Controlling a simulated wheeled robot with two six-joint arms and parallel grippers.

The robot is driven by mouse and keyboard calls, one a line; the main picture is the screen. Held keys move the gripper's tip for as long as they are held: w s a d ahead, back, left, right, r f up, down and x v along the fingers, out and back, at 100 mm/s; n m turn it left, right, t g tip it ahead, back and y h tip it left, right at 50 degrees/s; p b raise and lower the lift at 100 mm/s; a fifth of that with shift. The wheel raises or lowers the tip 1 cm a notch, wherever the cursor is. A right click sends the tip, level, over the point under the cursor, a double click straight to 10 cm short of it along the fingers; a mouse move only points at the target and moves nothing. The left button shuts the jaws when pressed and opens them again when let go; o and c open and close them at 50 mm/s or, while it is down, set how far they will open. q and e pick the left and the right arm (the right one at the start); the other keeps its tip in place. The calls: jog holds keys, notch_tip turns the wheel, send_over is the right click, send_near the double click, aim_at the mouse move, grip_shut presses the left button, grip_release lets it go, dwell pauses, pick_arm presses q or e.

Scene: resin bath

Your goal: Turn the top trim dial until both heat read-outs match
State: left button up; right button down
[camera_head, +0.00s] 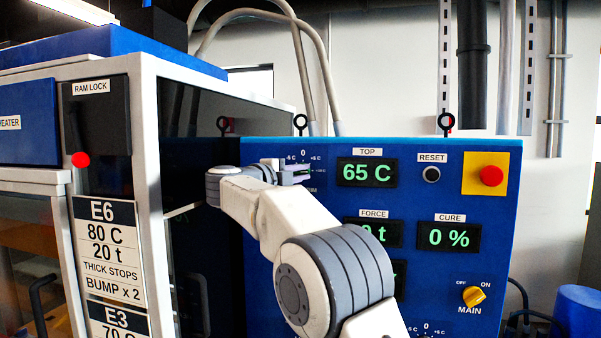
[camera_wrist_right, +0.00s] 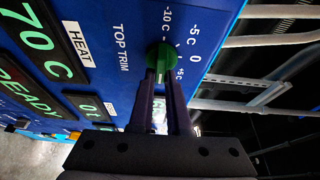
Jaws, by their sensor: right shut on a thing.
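The top trim dial (camera_wrist_right: 160,58) is a green knob on the blue panel, beside the "TOP TRIM" label in the right wrist view. My right gripper (camera_wrist_right: 162,78) is shut on it, with a dark finger on either side. In the head view my right gripper (camera_head: 298,172) reaches the panel at this dial, mostly covering it. The TOP read-out (camera_head: 366,172) shows 65 C in green. The HEAT read-out (camera_wrist_right: 38,40) shows 70 C in the right wrist view; my right arm hides it in the head view. My left gripper is in neither view.
The panel also carries the FORCE read-out (camera_head: 390,233), partly hidden by my arm, the CURE read-out (camera_head: 448,237) at 0 %, a RESET button (camera_head: 431,174), a red stop button (camera_head: 491,176) and a yellow MAIN switch (camera_head: 474,296). A white-framed cabinet (camera_head: 148,150) stands at left.

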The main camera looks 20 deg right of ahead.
jog(key=shift+f, duration=0.1)
dwell(0.5)
jog(key=c, duration=0.9)
grip_release()
jog(key=shift+s, duration=0.1)
jog(key=b+v, duration=0.3)
jog(key=v, duration=0.7)
jog(key=shift+s+a+b, duration=0.1)
jog(key=shift+a+b, duration=0.1)
jog(key=shift+b, duration=0.2)
